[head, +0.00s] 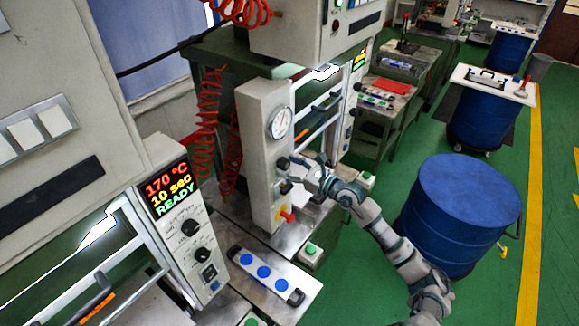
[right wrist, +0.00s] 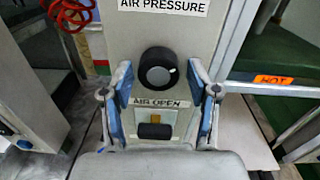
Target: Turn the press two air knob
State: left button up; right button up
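A tall grey air panel (head: 262,150) stands in the middle of the head view, with a round white gauge (head: 279,123) near its top. In the right wrist view, a round black air knob (right wrist: 158,69) sits below an "AIR PRESSURE" label (right wrist: 163,5) and above an "AIR OPEN" label (right wrist: 160,103). My right gripper (right wrist: 161,85) faces the panel with its blue-padded fingers apart, one to each side of the knob. I see gaps between the fingers and the knob. In the head view the right gripper (head: 286,176) is at the panel, below the gauge. My left gripper is out of view.
A yellow and red valve (head: 286,214) is low on the panel. At the left is a control box with a lit "170 °C, READY" display (head: 168,189). A tray with blue discs (head: 264,272) lies in front. A blue drum (head: 462,212) stands right of my arm.

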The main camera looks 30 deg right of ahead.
jog(key=c, duration=0.8)
jog(key=shift+o, duration=0.2)
jog(key=shift+r+m+p, duration=0.1)
jog(key=shift+m+p, duration=0.2)
jog(key=shift+p, duration=0.15)
jog(key=o, duration=1.1)
jog(key=shift+o, duration=0.2)
jog(key=shift+d, duration=0.1)
jog(key=shift+s, duration=0.1)
jog(key=shift+s+d+f, duration=0.15)
jog(key=shift+s+f, duration=0.05)
jog(key=shift+s, duration=0.05)
jog(key=v, duration=1.1)
jog(key=shift+d, duration=0.15)
